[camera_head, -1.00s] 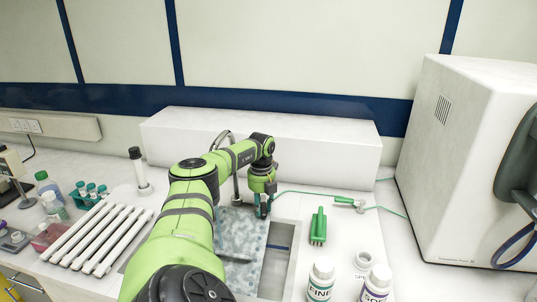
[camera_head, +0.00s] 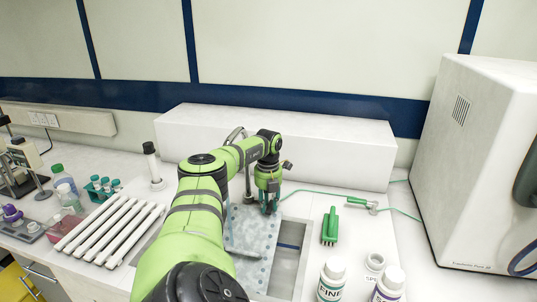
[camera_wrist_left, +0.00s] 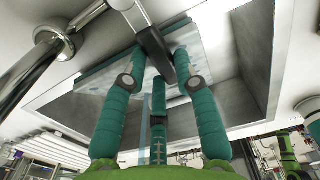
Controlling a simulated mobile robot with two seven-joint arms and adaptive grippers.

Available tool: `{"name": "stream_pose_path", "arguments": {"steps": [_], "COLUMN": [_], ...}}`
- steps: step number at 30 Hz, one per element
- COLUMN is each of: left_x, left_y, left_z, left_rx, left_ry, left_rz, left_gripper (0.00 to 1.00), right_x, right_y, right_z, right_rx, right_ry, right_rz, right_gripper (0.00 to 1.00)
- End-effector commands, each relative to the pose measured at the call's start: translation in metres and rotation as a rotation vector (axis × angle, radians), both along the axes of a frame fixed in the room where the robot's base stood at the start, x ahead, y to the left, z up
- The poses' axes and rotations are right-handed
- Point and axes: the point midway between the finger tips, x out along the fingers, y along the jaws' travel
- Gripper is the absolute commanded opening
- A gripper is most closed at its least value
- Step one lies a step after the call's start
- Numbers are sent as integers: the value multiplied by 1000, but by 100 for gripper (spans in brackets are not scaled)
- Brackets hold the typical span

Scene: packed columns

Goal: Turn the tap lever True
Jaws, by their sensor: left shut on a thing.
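The chrome tap (camera_head: 248,184) stands at the back edge of the sink, beside my left gripper. Its metal pipe (camera_wrist_left: 35,68) also crosses the upper left of the left wrist view. My left gripper (camera_head: 269,207) points down over the back of the sink, just right of the tap. In the left wrist view its teal fingers (camera_wrist_left: 157,80) are closed around a dark grey bar on a chrome stem, which looks like the tap lever (camera_wrist_left: 154,44). In the head view the gripper hides this lever. My right gripper is not in view.
A speckled board (camera_head: 250,236) covers the left part of the sink (camera_head: 288,262). A green brush (camera_head: 330,227), a hose nozzle (camera_head: 361,203) and white bottles (camera_head: 332,279) stand or lie to the right. White bars (camera_head: 110,232) lie left. A white box (camera_head: 300,143) backs the sink.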

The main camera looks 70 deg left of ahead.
Motion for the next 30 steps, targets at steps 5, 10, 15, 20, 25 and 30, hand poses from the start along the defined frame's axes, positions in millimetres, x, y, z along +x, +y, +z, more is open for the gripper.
{"name": "stream_pose_path", "arguments": {"steps": [5, 10, 15, 20, 25, 30], "left_x": [-1, 0, 0, 0, 0, 1], "left_y": [0, 0, 0, 1, 1, 0], "left_z": [-1, -1, 4, 28, 65, 97], "left_rx": [1, 1, 1, 4, 3, 0], "left_ry": [4, 3, 0, -3, -5, -3], "left_rz": [-5, -3, -2, -2, -2, -4], "left_gripper": [54, 54, 54, 54, 54, 54], "right_x": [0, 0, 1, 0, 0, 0], "right_y": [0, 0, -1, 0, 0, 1], "right_z": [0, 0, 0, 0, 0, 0], "right_rx": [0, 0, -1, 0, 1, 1], "right_ry": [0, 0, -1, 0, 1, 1], "right_rz": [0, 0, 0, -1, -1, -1], "right_gripper": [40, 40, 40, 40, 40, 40]}}
